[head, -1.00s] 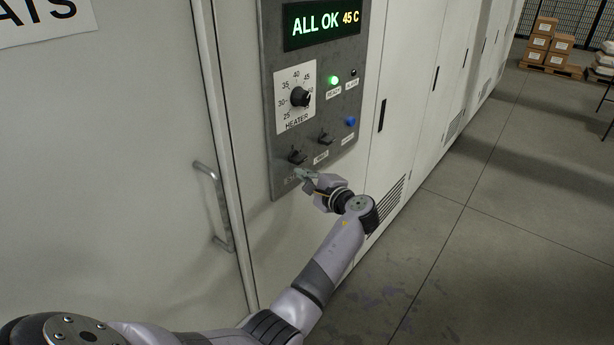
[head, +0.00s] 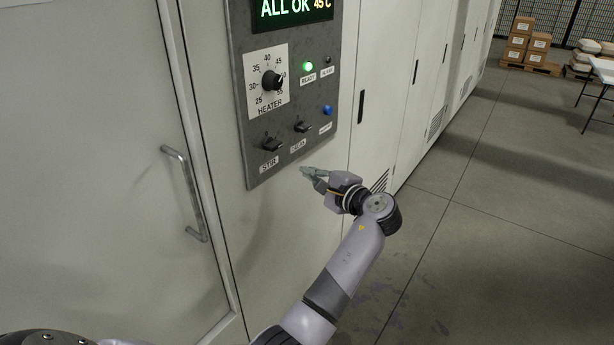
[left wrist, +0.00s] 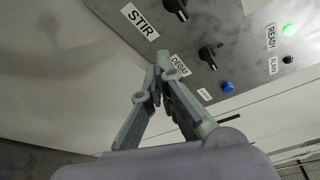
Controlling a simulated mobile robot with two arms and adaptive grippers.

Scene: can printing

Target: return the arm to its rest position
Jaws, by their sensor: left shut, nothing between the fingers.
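My left gripper (head: 306,171) is shut and empty, in front of the cabinet just below and right of the control panel's lower edge. In the left wrist view its closed fingertips (left wrist: 160,62) show below the panel, near the DEGAS label. The grey control panel (head: 246,130) carries a heater dial (head: 272,81), a STIR switch (head: 271,144), a second switch (head: 303,127) and a blue button (head: 327,110). Its display (head: 293,10) reads "ALL OK 45 C", and the READY lamp (head: 308,67) is lit green. My right gripper is not in view.
A cabinet door with a metal handle (head: 187,195) is left of the panel. Pale cabinets (head: 395,85) run along the wall to the right. The grey floor (head: 490,230) is clear. Boxes on a pallet (head: 526,45) and a white table (head: 603,72) stand far back.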

